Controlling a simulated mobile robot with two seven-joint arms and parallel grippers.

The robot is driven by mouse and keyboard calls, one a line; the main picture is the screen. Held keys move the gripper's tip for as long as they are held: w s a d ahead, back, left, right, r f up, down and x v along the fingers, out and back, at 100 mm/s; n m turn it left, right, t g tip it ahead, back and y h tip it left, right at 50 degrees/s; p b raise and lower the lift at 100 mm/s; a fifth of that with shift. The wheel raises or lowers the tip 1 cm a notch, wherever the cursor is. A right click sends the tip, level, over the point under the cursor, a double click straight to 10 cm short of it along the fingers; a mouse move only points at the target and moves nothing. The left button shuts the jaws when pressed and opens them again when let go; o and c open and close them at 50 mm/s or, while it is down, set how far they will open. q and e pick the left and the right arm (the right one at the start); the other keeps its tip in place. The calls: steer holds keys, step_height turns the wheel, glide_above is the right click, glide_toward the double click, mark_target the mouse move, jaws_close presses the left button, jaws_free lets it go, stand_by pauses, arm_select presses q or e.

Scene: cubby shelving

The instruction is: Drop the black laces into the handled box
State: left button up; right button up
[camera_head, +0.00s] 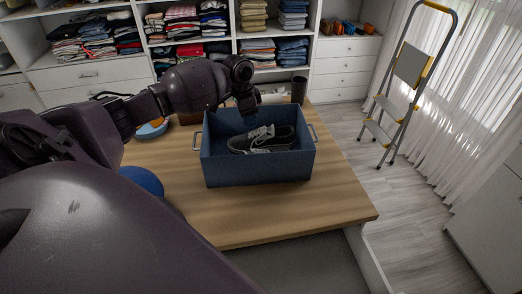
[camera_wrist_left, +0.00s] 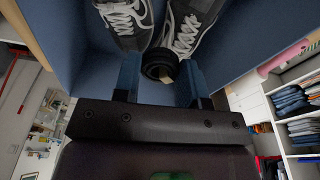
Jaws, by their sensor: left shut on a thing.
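The handled box (camera_head: 258,169) is blue with metal handles on its two ends, and stands on the wooden table. Black shoes with white laces (camera_head: 263,139) lie inside it; they also show in the left wrist view (camera_wrist_left: 125,18). My left gripper (camera_head: 246,104) is over the back part of the box, pointing down. In the left wrist view its blue fingers (camera_wrist_left: 160,80) are shut on the black laces (camera_wrist_left: 159,64), a small round black coil, with the shoes and the blue box walls beyond. In the head view the laces cannot be made out. My right gripper is not in view.
The table (camera_head: 290,212) is bare in front of the box. A dark cup (camera_head: 299,90) stands behind the box. A blue bowl (camera_head: 152,130) and a blue round thing (camera_head: 143,180) are at left, near my arm. Shelves of folded clothes stand behind; a stepladder (camera_head: 408,85) stands at right.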

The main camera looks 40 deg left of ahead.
arm_select(q)
steer(key=shift+f, duration=0.55)
steer(key=o, duration=1)
steer(key=shift+c, duration=0.2)
step_height(320, 180, up, 11)
steer(key=s+b, duration=0.1)
steer(key=shift+s+a, duration=0.2)
steer(key=shift+a, duration=0.2)
steer(key=shift+f, duration=0.15)
